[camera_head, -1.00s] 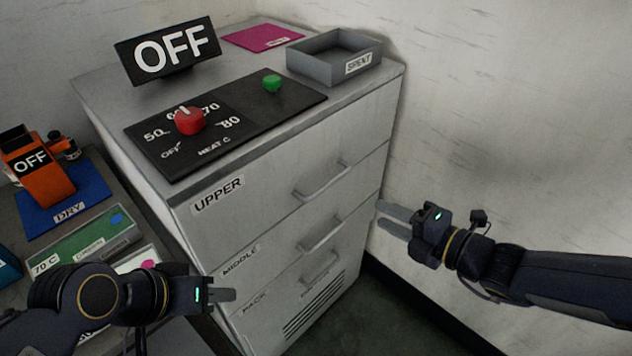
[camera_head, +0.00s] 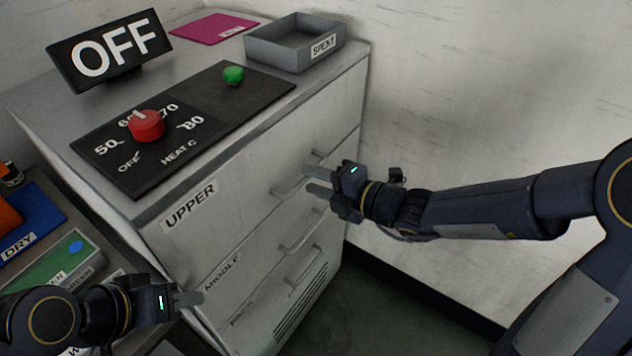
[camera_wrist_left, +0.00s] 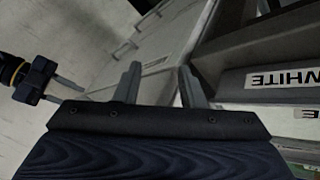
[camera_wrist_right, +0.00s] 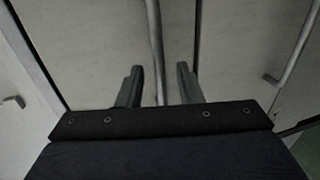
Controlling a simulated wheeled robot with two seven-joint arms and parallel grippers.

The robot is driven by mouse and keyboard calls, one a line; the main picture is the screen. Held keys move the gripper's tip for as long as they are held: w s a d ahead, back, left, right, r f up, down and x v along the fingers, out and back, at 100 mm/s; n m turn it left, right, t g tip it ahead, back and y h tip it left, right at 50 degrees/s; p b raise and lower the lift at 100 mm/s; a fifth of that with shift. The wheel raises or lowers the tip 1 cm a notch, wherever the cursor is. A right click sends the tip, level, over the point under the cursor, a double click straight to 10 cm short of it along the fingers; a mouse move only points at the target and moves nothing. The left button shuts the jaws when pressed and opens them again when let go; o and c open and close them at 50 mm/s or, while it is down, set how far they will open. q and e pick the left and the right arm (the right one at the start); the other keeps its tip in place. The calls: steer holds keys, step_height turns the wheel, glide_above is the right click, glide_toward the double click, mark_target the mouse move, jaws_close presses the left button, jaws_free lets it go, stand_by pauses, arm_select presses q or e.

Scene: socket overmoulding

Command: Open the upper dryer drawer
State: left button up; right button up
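The upper dryer drawer (camera_head: 255,178) is shut in the grey cabinet, marked by its UPPER label (camera_head: 190,205). My right gripper (camera_head: 315,179) is open at the right end of this handle. In the right wrist view a handle bar (camera_wrist_right: 155,45) runs between the two parted fingers (camera_wrist_right: 160,85); I cannot tell whether they touch it. My left gripper (camera_head: 190,298) is low at the cabinet's front left corner. In the left wrist view its fingers (camera_wrist_left: 160,85) are apart and empty.
Middle (camera_head: 302,236) and lower (camera_head: 303,268) handles lie below. The cabinet top carries an OFF sign (camera_head: 110,50), a red knob (camera_head: 146,125), a green button (camera_head: 233,75) and a SPENT tray (camera_head: 290,52). A white wall (camera_head: 480,80) stands close at the right.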

jaws_close()
stand_by(0.4)
